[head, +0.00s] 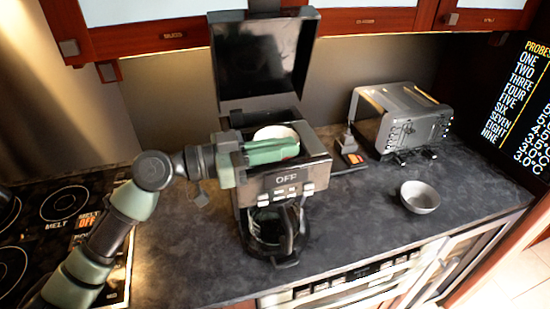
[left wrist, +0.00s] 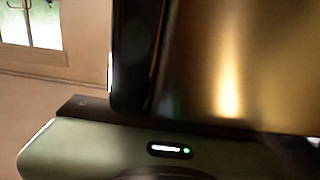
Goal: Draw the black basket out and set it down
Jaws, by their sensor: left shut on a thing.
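The coffee maker (head: 314,150) stands on the counter with its lid (head: 262,58) raised. A white round filter or liner (head: 276,132) shows in its open top. The black basket around it is mostly hidden by my gripper and the dark housing. My left gripper (head: 280,150) reaches in from the left across the open top, just in front of the white liner. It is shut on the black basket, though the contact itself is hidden. In the left wrist view, dark and gold glossy surfaces fill the upper right, too close to name. My right gripper is not in view.
A glass carafe (head: 272,232) sits under the coffee maker. A grey bowl (head: 419,197) and a toaster oven (head: 405,120) stand to the right. A cooktop (head: 62,204) lies at the left. Red cabinets (head: 170,28) hang above. The counter front left of the carafe is clear.

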